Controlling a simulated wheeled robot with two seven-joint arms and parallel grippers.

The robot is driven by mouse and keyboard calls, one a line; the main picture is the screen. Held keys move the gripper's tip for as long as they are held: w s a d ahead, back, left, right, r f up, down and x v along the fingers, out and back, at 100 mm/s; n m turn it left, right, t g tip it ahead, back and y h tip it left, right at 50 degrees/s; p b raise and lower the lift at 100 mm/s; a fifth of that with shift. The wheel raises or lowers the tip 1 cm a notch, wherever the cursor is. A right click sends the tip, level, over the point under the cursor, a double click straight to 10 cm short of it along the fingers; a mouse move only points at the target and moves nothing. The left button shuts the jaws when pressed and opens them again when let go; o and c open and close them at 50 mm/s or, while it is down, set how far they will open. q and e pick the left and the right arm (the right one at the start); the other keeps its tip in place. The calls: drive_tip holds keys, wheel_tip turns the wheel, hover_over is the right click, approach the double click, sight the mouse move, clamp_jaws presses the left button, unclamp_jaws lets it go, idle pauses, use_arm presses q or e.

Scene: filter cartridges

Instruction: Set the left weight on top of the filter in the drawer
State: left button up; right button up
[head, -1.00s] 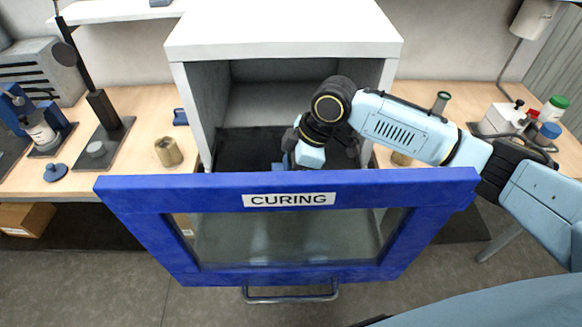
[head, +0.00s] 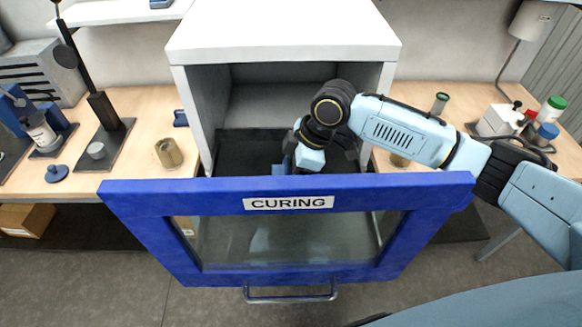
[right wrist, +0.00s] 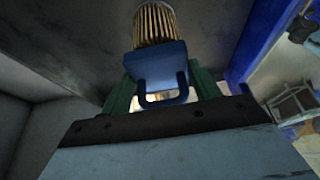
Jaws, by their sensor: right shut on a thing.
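The left weight (head: 169,153), a brass-coloured cylinder, stands upright on the bench left of the cabinet, with no gripper near it. The drawer (head: 150,190) is pulled out, with a blue frame, a window and a CURING label. My right gripper (head: 295,163) reaches in behind the drawer front, which partly hides it in the head view. In the right wrist view, its green fingers (right wrist: 163,92) are shut on the filter (right wrist: 157,28), at its blue end with a loop handle. The pleated tan body extends beyond. Whether the filter touches the drawer floor I cannot tell. My left gripper is out of view.
A similar brass-coloured cylinder (head: 399,160) stands right of the cabinet (head: 285,35), partly hidden by my arm. Several capped containers crowd the right bench.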

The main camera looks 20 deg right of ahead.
drive_tip(key=shift+r+p, duration=0.1)
drive_tip(key=shift+p, duration=0.4)
idle(0.7)
drive_tip(key=shift+f, duration=0.55)
idle(0.8)
drive_tip(key=o, duration=1.6)
drive_tip(key=shift+c, duration=0.2)
drive_tip(key=shift+o, duration=0.2)
drive_tip(key=shift+f, duration=0.15)
drive_tip(key=shift+d, duration=0.1)
drive_tip(key=v, duration=1.3)
drive_tip(key=shift+r+b, duration=0.25)
drive_tip(key=shift+b, duration=0.1)
